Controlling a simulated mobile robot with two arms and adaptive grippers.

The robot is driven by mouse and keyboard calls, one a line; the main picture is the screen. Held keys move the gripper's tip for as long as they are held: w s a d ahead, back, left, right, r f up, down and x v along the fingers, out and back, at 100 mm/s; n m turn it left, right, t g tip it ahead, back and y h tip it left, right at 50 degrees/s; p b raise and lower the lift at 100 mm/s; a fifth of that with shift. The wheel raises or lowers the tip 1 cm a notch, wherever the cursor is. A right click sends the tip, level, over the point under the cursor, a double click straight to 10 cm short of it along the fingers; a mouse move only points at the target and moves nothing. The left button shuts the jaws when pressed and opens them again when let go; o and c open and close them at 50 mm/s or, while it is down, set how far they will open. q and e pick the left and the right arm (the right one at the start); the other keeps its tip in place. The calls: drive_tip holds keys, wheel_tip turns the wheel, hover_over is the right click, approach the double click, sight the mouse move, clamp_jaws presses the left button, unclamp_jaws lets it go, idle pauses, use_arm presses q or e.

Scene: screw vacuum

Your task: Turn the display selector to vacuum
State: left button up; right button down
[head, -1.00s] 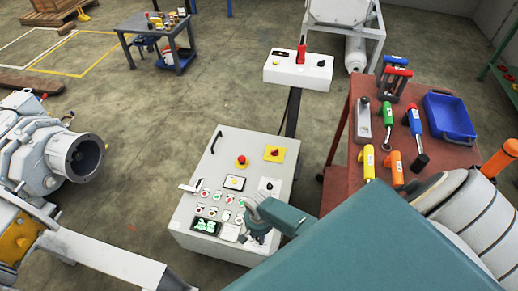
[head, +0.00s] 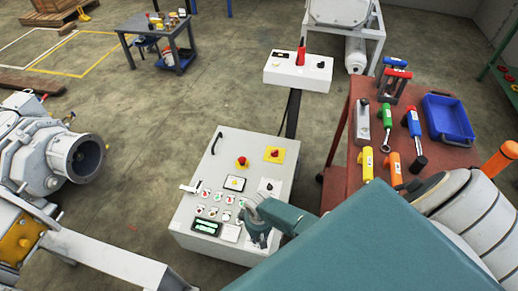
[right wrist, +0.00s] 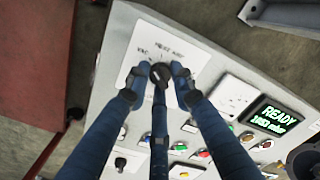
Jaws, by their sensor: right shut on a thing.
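The control box (head: 190,235) has a sloped white panel with buttons and a display (head: 207,227). In the right wrist view the display (right wrist: 272,117) reads "READY" and a pressure line in mbar. My right gripper (head: 258,238) is at the panel's lower right. In the head view my gripper hides the knob. My left gripper is not in view.
A red-brown tool table (head: 342,190) with a blue bin (head: 448,117) stands at right. A white box (head: 298,72) stands behind. A grey machine (head: 30,160) is at left.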

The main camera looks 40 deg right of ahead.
drive_tip(key=shift+w+n, duration=0.2)
drive_tip(key=shift+n, duration=0.4)
drive_tip(key=shift+r, duration=0.1)
drive_tip(key=c, duration=1.5)
unclamp_jaws()
drive_tip(key=shift+s, duration=0.1)
wheel_tip(320, 180, up, 12)
drive_tip(key=shift+f, duration=0.1)
